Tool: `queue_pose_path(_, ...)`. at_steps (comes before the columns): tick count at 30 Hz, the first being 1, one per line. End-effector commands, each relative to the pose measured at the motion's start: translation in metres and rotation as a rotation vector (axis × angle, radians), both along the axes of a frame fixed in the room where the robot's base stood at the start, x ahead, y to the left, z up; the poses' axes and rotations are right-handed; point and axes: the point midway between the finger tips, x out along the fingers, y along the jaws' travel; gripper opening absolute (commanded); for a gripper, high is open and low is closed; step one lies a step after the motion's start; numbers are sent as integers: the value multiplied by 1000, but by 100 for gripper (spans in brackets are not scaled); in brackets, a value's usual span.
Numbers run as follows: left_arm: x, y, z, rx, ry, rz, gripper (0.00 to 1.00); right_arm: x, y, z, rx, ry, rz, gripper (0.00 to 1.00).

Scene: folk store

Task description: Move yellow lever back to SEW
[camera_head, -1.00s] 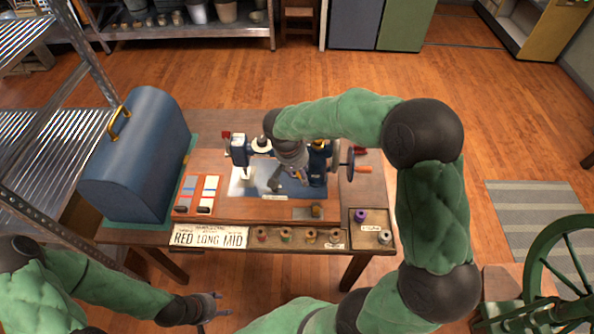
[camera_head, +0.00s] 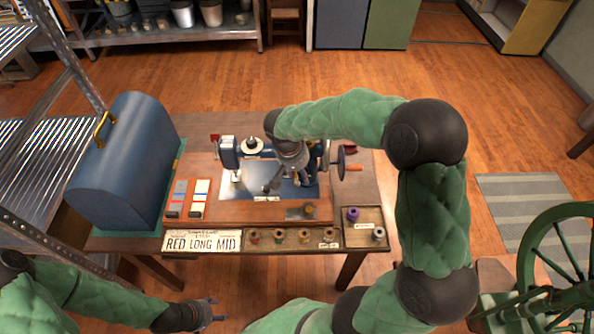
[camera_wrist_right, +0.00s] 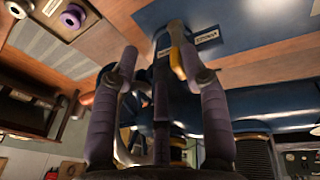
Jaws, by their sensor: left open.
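A dark blue sewing machine (camera_head: 229,158) stands on the wooden table, its middle partly hidden by my right arm. In the right wrist view a yellow lever (camera_wrist_right: 177,50) hangs on the blue body beside a small label (camera_wrist_right: 207,38) that is too small to read surely. My right gripper (camera_wrist_right: 157,62) is open there, its two fingers apart. The lever shows between the fingertips, close to the right-hand one; I cannot tell whether they touch. In the head view this gripper (camera_head: 287,184) is over the machine. My left gripper (camera_head: 214,311) is open and empty in front of the table.
A blue domed case (camera_head: 125,160) stands at the table's left. A sign reading RED LONG MID (camera_head: 202,241), a row of spools and a tray with a purple spool (camera_head: 352,214) line the front. A crank wheel (camera_head: 338,163) juts from the machine's right side.

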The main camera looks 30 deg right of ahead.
Motion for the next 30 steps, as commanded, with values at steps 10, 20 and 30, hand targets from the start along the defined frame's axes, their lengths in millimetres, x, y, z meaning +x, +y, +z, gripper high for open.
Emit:
queue_pose_path(10,0,0,-5,0,0,0,53,-6,-9,-3,0,2,1,45)
queue_pose_path(20,0,0,-12,0,0,0,53,-11,-17,-9,0,0,0,45)
queue_pose_path(30,0,0,-11,0,0,0,53,-10,-17,-8,0,0,1,45)
